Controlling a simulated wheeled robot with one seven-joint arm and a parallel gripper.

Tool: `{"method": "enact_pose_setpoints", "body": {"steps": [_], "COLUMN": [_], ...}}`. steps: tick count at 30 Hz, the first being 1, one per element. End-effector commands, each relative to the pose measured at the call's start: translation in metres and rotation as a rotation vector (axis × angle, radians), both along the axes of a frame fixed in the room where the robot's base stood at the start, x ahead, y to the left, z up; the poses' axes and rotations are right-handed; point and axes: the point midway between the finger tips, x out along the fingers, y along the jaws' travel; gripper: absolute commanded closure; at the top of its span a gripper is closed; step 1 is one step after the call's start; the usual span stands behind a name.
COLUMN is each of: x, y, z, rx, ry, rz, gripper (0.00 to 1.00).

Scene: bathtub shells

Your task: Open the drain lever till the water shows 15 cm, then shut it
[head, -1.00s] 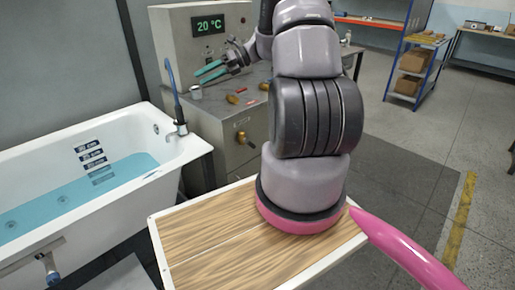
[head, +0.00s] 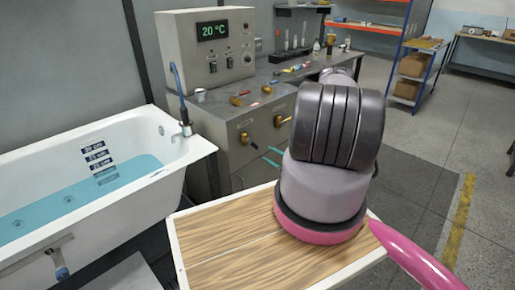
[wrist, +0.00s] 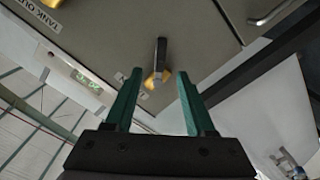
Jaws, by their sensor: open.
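The white bathtub (head: 178,165) holds blue water (head: 60,200). Its surface lies just below the third dark mark from the top, which seems to read 20 cm; a lower mark is under water. Two brass levers sit on the grey cabinet front, a left one (head: 244,138) and a right one (head: 281,121). My gripper (head: 268,156) is open, its teal fingers low before the cabinet. In the wrist view my gripper (wrist: 159,75) has one lever (wrist: 160,55) ahead between its fingertips, with no grip on it. Its label is too hidden to read.
A grey console (head: 205,45) with a green 20 °C display stands on the cabinet. In the wrist view a "TANK OUT" label (wrist: 38,65) sits by another brass lever (wrist: 82,82). A wood-topped board (head: 225,260) lies in front. Shelves (head: 420,60) stand far right.

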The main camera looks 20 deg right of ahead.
Motion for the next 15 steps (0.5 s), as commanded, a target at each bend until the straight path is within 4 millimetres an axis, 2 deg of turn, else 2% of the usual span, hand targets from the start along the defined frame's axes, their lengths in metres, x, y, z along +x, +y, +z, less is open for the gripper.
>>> {"method": "enact_pose_setpoints", "body": {"steps": [5, 15], "x": [0.015, 0.074], "y": [0.006, 0.028], "z": [-0.002, -0.001], "rx": [0.006, 0.002], "ry": [0.002, -0.001], "rz": [-0.004, 0.0], "gripper": [0.45, 0.45]}}
